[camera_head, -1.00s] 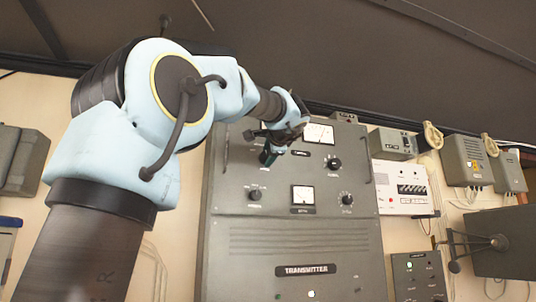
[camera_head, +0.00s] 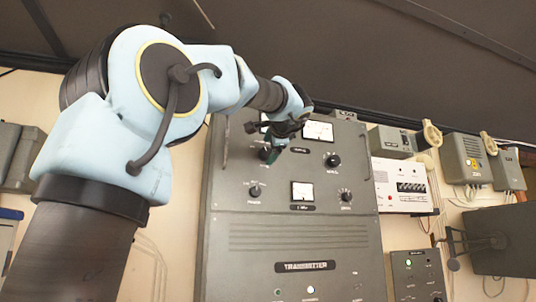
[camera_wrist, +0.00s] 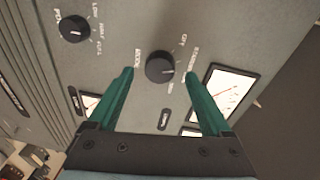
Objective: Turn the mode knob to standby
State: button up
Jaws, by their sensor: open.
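The knob in front of my gripper is round and black, on the upper left of the grey transmitter panel. In the wrist view this knob (camera_wrist: 160,67) sits between my two green fingertips, with a pale pointer mark toward the right. Small position labels ring it; one seems to read OFF, the others are hard to read. In the head view the knob (camera_head: 264,153) is partly hidden by my gripper (camera_head: 274,154). My gripper (camera_wrist: 158,74) is open, with a finger on each side of the knob and visible gaps. Contact cannot be told.
Another knob (camera_wrist: 74,29), with low, half and full labels, is at the upper left in the wrist view. Dial meters (camera_head: 318,132) and more knobs (camera_head: 333,160) share the transmitter panel (camera_head: 300,236). Grey boxes (camera_head: 467,160) hang on the wall at right.

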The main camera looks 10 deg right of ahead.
jog(key=s+b, duration=0.2)
jog(key=s, duration=0.6)
jog(key=shift+s+d+r+b, duration=0.2)
jog(key=shift+s+r+b, duration=0.1)
jog(key=shift+s+b, duration=0.1)
